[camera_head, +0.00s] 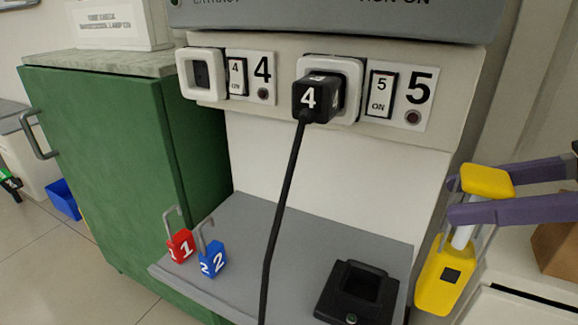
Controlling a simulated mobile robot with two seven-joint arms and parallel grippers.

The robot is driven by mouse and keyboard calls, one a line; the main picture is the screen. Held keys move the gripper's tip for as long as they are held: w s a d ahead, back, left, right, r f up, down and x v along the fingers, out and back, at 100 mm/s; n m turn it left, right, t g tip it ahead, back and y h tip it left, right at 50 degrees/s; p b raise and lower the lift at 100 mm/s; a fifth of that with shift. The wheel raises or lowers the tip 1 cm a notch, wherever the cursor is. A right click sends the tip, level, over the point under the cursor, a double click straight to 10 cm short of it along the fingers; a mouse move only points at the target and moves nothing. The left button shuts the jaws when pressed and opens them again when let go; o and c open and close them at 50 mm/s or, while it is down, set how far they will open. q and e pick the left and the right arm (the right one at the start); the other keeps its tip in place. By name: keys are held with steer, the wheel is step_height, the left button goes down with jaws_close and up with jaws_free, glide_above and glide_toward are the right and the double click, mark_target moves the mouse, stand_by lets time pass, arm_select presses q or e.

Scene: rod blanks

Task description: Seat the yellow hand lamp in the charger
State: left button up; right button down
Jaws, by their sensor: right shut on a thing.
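The yellow hand lamp (440,285) is at the right, with a yellow top, a pale middle section and a yellow lower body with a dark square on it. My right gripper (460,200), with purple fingers coming in from the right, is shut on the lamp near its upper part. The lamp is tilted a little and held beside the shelf's right edge. The black charger (334,306) with its dark square recess sits on the grey shelf (300,235), left of the lamp and apart from it. The recess looks empty. My left gripper is not in view.
A black plug marked 4 (308,97) is in the socket beside switch 5, its cable (283,190) hanging down past the charger's left. Red padlock 1 (181,246) and blue padlock 2 (213,259) stand on the shelf's left. A green cabinet (100,160) stands left.

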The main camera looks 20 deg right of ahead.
steer(key=b+x, duration=0.1)
steer(key=x, duration=0.8)
steer(key=shift+w+r+b, duration=0.2)
steer(key=shift+r+b, duration=0.1)
steer(key=shift+a, duration=0.1)
steer(key=shift+f, duration=0.25)
steer(key=shift+c, duration=1.4)
jaws_free()
steer(key=shift+r, duration=0.1)
